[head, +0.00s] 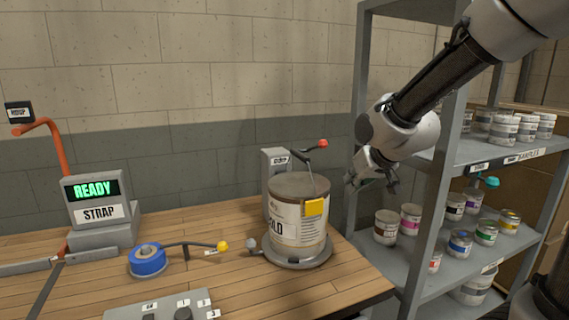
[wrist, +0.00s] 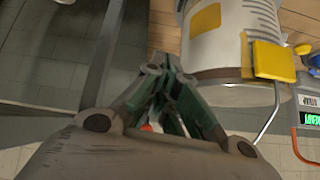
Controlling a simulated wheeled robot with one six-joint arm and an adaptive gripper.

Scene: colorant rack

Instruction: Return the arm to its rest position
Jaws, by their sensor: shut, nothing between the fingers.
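My arm reaches in from the upper right of the head view. My gripper (head: 370,184) hangs in the air just left of the shelf rack, to the right of the large labelled can. In the wrist view my gripper (wrist: 157,68) has its fingers together, with nothing between them. The large can (head: 299,215) stands upright on a round grey base on the wooden bench, apart from my gripper. It also shows in the wrist view (wrist: 225,40), with a yellow block (wrist: 272,60) on its side.
The grey shelf rack (head: 420,215) stands close on the right, holding several small colorant cans. On the bench (head: 215,255) are a blue tape roll (head: 147,260), a READY display (head: 95,198) and a grey button box (head: 165,306). A lever with a red knob (head: 322,143) rises behind the can.

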